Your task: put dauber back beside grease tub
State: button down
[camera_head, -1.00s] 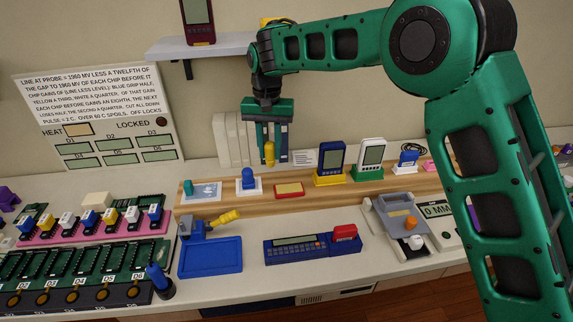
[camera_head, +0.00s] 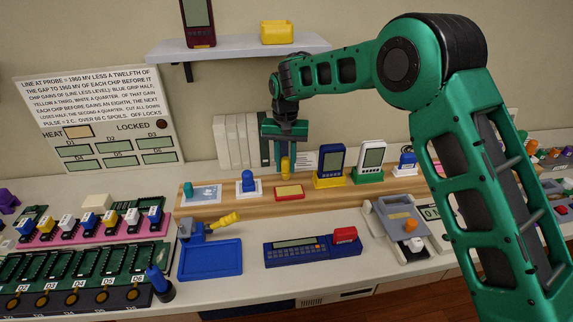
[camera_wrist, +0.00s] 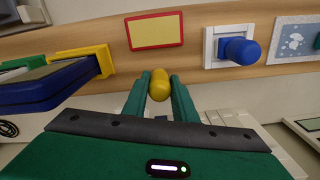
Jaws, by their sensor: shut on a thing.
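My gripper (camera_head: 285,154) is shut on a rounded yellow piece, seemingly the dauber (camera_head: 286,171), held upright and tip down above the back of the bench. The wrist view shows the dauber (camera_wrist: 159,84) between my two green fingers. A red-rimmed pad with a yellowish face (camera_head: 289,192) lies on the wooden strip just below and in front of it; it shows ahead in the wrist view (camera_wrist: 155,31). I cannot tell for sure which thing is the grease tub; a blue rounded knob on a white square (camera_head: 248,181) stands left of the pad.
A blue handheld on a yellow stand (camera_head: 330,162) is close to the right of my gripper, with a white one on a green stand (camera_head: 370,157) beyond. Pale upright books (camera_head: 232,141) stand behind, left. A shelf (camera_head: 235,46) bears a yellow box (camera_head: 277,32).

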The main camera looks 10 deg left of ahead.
jog(key=shift+f, duration=0.1)
jog(key=c, duration=1.4)
grip_release()
jog(key=shift+c, duration=0.2)
